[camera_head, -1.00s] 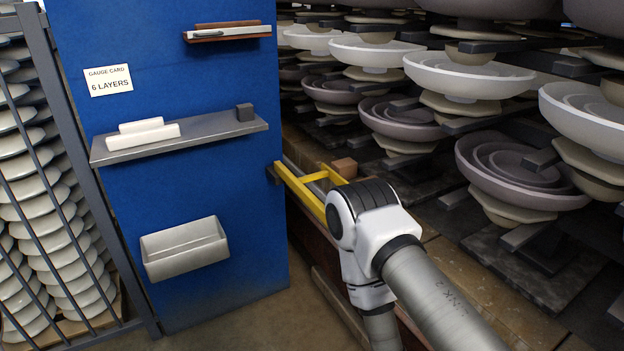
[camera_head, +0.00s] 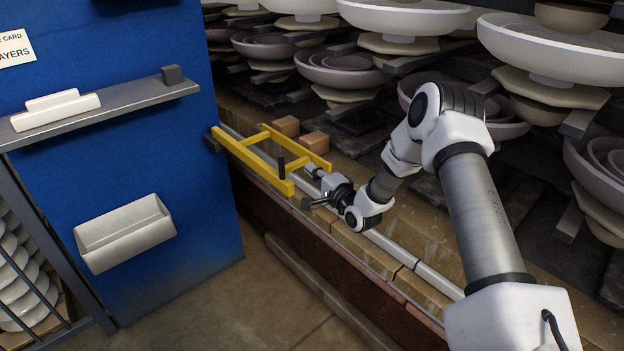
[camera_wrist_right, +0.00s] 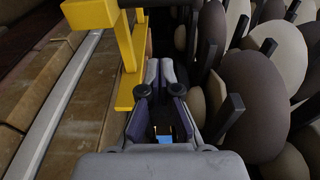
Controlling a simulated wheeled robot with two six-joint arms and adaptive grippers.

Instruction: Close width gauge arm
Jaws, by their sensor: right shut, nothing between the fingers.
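The width gauge arm is a yellow ladder-like frame (camera_head: 262,168) joined to the edge of the blue panel. It sticks out over the stone ledge, with a dark upright peg (camera_head: 281,166) near its free end. My right gripper (camera_head: 314,172) is low over the ledge, beside the frame's free end on the right. It is shut and empty. In the right wrist view the shut fingers (camera_wrist_right: 160,72) are just right of the yellow frame (camera_wrist_right: 128,45); I cannot tell whether they touch it. My left gripper is not in view.
The blue panel (camera_head: 200,215) carries a grey shelf (camera_head: 130,104) and a white bin (camera_head: 124,234). Two brown blocks (camera_head: 286,125) sit on the ledge behind the frame. Insulator stacks (camera_head: 340,68) line the back and right. A metal rail (camera_head: 420,270) runs along the ledge.

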